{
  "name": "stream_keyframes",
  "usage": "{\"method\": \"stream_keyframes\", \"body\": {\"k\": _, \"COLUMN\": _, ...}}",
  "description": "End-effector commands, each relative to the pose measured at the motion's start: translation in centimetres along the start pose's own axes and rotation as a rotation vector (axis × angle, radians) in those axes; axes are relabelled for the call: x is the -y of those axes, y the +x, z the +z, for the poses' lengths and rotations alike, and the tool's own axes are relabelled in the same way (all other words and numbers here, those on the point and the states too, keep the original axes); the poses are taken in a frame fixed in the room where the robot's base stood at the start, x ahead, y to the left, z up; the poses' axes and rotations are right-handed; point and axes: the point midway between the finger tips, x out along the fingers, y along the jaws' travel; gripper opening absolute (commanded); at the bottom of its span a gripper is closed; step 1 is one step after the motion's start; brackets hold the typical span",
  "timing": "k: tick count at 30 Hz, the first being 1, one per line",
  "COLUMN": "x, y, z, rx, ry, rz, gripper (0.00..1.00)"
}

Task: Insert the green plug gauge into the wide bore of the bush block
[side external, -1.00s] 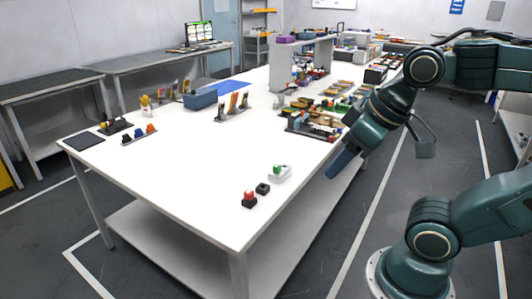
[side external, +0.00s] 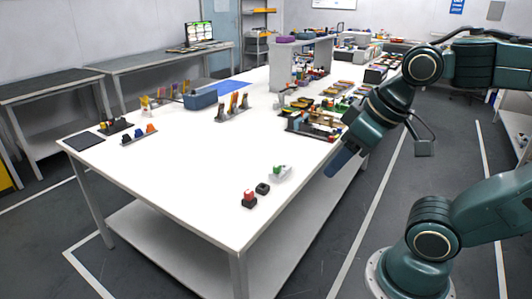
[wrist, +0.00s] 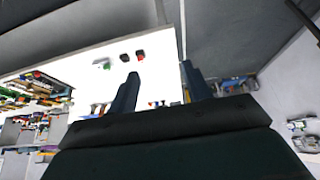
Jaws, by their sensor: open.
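A small green piece (side external: 276,168), which looks like the green plug gauge, shows at a pale block (side external: 284,173) near the front right edge of the white table. The pale block may be the bush block. I cannot tell whether the green piece is in it, on it or beside it, and no bore is clear. The green piece also shows small in the wrist view (wrist: 105,66). My gripper (side external: 337,163) is off the table's right edge, to the right of these parts and apart from them. In the wrist view its two fingers (wrist: 160,71) are spread with nothing between them.
A black block (side external: 262,188) and a red-topped dark piece (side external: 249,198) stand close by, toward the front edge. Crowded colourful parts (side external: 318,118) lie farther back near the right edge. A blue box (side external: 200,98) and small racks stand at the back left. The table's middle is clear.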

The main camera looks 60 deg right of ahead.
Motion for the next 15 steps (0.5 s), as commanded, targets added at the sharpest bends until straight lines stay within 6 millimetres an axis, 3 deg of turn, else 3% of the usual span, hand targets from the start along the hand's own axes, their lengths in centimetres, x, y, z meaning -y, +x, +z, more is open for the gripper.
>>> {"method": "stream_keyframes", "body": {"k": 8, "x": -0.8, "y": -0.1, "z": -2.9, "rx": 0.036, "ry": 0.102, "rz": 0.019, "gripper": 0.49}}
{"method": "stream_keyframes", "body": {"k": 15, "x": -2.5, "y": 0.6, "z": -7.7, "rx": 0.089, "ry": 0.274, "rz": 0.053, "gripper": 0.49}}
